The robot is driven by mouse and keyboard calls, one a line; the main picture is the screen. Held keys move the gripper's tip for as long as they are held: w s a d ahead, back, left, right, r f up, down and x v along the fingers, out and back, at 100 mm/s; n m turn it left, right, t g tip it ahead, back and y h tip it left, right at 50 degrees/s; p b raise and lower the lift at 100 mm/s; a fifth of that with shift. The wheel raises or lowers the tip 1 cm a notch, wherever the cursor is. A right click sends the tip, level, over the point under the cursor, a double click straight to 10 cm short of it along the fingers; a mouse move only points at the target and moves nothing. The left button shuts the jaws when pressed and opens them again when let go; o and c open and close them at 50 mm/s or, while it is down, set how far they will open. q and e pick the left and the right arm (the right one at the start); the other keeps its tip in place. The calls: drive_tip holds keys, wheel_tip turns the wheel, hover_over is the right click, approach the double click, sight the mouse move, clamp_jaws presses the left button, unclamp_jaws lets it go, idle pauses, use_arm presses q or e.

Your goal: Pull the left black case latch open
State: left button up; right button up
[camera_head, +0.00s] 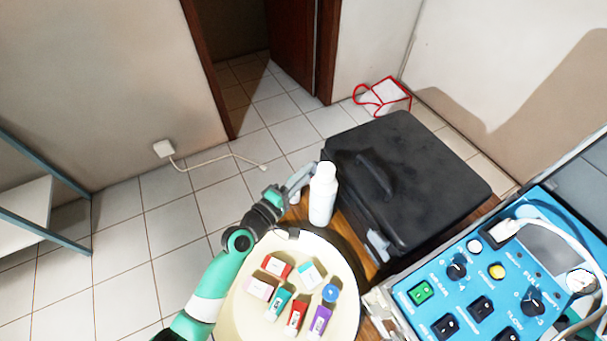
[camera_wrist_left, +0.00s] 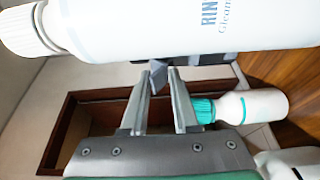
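My left gripper (camera_head: 301,176) is beside the white bottle (camera_head: 322,200), at the case's far left end. In the left wrist view the gripper's fingers (camera_wrist_left: 160,84) are apart, with a small dark grey piece just beyond and between their tips. I cannot tell whether they touch it. My right gripper is not in view.
The large white bottle (camera_wrist_left: 190,28) crosses the top of the left wrist view, close to the fingers. A teal-capped bottle (camera_wrist_left: 250,106) lies across at their right. A round tray (camera_head: 258,318) with several small boxes and a blue control unit (camera_head: 450,300) stand nearer.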

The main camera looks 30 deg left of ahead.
use_arm(q)
drive_tip(key=o, duration=0.4)
drive_tip(key=shift+w+d+r, duration=0.2)
drive_tip(key=shift+w+r, duration=0.05)
drive_tip(key=shift+w, duration=0.1)
drive_tip(key=shift+s, duration=0.15)
drive_tip(key=shift+a, duration=0.1)
drive_tip(key=s, duration=0.7)
drive_tip(key=s+a+p, duration=0.1)
drive_tip(key=s, duration=0.3)
drive_tip(key=shift+s+a+f, duration=0.1)
drive_tip(key=shift+s, duration=0.2)
